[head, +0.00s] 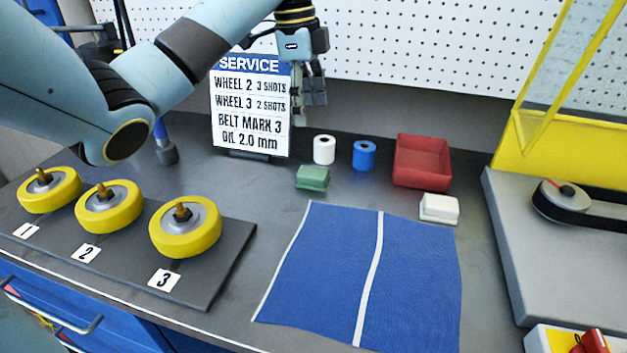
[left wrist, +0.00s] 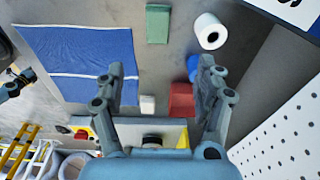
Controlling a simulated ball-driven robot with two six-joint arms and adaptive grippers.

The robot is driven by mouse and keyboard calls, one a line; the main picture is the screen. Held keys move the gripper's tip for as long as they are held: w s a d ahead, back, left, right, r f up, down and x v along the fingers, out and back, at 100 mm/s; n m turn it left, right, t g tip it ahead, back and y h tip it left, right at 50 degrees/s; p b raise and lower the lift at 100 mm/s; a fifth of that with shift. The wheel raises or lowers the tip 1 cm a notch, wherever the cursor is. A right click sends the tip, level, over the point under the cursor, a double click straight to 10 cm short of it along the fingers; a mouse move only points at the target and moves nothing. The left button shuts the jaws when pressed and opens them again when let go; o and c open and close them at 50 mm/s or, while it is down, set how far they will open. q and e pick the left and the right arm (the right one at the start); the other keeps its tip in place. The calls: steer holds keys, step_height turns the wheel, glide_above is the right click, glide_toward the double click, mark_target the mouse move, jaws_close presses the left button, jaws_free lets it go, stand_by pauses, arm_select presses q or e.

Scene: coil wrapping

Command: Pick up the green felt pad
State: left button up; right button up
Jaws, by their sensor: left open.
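The green felt pad (head: 312,178) is a small block lying on the dark bench, just behind the blue mat. It also shows near the top middle of the left wrist view (left wrist: 158,24). My left gripper (head: 316,92) hangs above the bench, in front of the service sign's right edge in the picture. It is above the pad and apart from it. Its two fingers are spread with nothing between them, as they also show in the left wrist view (left wrist: 160,82). My right gripper is not in view.
A white roll (head: 324,149), a blue roll (head: 364,155), a red bin (head: 422,160) and a white block (head: 439,208) stand near the pad. The blue mat (head: 320,270) lies flat in front. Three yellow wheels (head: 185,228) stand at left. The service sign (head: 250,105) stands behind.

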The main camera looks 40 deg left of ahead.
mark_target(313, 171)
arm_select(q)
step_height(313, 171, down, 5)
steer(key=b, duration=0.2)
steer(key=shift+w+r+b, duration=0.1)
steer(key=shift+r+b, duration=0.05)
steer(key=shift+b, duration=0.25)
steer(key=f, duration=0.5)
steer(key=shift+w+d, duration=0.1)
steer(key=shift+d, duration=0.15)
steer(key=f, duration=0.3)
steer(key=shift+d+f, duration=0.35)
steer(key=shift+f, duration=0.6)
steer(key=shift+c, duration=0.8)
steer(key=c, duration=1)
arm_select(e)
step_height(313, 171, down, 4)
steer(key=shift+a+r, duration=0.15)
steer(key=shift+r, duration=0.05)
arm_select(q)
steer(key=shift+r, duration=0.15)
